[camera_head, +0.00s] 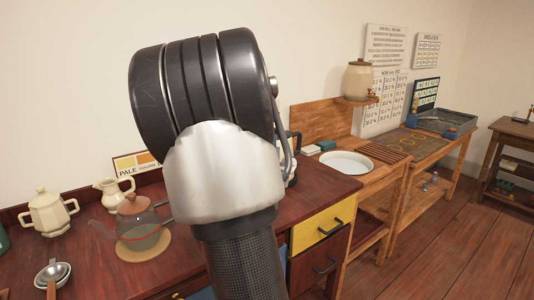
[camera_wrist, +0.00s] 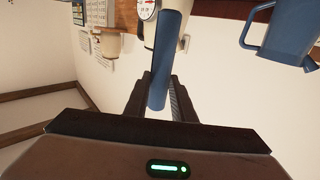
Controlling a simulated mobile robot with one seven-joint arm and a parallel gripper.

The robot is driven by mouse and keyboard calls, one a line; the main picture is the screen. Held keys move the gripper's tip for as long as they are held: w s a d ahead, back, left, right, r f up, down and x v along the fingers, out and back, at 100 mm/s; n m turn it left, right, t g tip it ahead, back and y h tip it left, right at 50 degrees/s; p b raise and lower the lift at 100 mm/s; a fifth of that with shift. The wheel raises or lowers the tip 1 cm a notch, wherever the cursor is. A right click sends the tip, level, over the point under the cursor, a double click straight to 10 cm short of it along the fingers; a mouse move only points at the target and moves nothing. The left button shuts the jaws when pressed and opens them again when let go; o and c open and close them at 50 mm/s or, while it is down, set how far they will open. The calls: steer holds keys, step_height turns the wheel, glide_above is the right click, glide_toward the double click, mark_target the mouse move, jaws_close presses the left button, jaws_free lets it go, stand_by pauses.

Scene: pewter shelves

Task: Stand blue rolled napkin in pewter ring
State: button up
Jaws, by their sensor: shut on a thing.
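The blue rolled napkin (camera_wrist: 172,45) shows in the wrist view as a long, smooth blue cylinder. My gripper (camera_wrist: 161,88) is shut on it, with one dark finger on each side near its lower end in the picture. The napkin's upper end runs close to the top of that picture. In the head view my own arm fills the middle and hides both gripper and napkin. I cannot make out the pewter ring in either view.
A blue jug (camera_wrist: 278,35) shows in the wrist view, right of the napkin.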

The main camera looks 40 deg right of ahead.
step_height(320, 180, down, 9)
steer(key=b, duration=0.5)
steer(key=shift+b, duration=0.4)
steer(key=shift+f, duration=0.1)
steer(key=o, duration=1.1)
steer(key=shift+o, duration=0.2)
